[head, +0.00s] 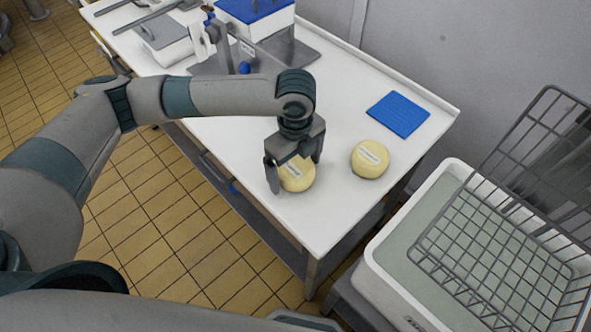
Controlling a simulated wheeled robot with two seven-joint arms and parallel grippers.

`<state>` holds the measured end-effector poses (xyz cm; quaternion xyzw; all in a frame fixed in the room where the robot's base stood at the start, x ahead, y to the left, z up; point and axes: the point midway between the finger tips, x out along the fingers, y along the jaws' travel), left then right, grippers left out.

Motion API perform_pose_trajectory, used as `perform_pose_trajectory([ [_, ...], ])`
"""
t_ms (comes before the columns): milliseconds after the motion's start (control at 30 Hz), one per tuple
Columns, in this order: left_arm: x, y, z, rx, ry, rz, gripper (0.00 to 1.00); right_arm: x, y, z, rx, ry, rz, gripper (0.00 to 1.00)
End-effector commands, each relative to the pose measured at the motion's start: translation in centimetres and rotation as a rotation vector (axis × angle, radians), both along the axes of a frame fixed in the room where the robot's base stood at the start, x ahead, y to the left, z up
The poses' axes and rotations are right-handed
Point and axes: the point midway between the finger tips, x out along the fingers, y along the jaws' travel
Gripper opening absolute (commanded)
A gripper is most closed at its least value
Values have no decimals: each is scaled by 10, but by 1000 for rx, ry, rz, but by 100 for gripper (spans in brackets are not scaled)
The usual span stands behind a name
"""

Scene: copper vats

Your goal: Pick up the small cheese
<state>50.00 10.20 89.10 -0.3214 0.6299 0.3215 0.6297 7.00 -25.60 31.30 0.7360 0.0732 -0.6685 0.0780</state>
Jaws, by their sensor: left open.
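Two small round pale-yellow cheeses with white labels are on the white table (325,225). One cheese (297,181) is under my left gripper (293,180), partly hidden by it. The other cheese (369,159) stands clear to the right. They look alike in size. My left gripper points down with its fingers apart, one to each side of the nearer cheese. I cannot tell whether the fingers touch it. My right gripper does not show.
A blue mat (398,114) lies toward the back right of the table. A scale-like device (252,50) and a blue-lidded box (256,12) stand at the back. A white tub (378,278) with a wire rack (490,255) is at the right, beyond the table edge.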

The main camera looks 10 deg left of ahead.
Motion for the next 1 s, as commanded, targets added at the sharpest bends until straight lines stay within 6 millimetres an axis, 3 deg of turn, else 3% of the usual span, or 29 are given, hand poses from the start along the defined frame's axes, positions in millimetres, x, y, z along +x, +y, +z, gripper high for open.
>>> perform_pose_trajectory([
  [67, 0, 0, 0, 0, 0, 0, 93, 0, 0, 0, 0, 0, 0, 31],
  [300, 0, 0, 0, 0, 0, 0, 36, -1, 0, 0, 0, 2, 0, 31],
  [733, 1, -1, 8, -2, -3, 0, 36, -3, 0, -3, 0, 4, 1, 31],
  [1000, 0, -2, 43, -2, -5, -3, 36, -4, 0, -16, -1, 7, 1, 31],
])
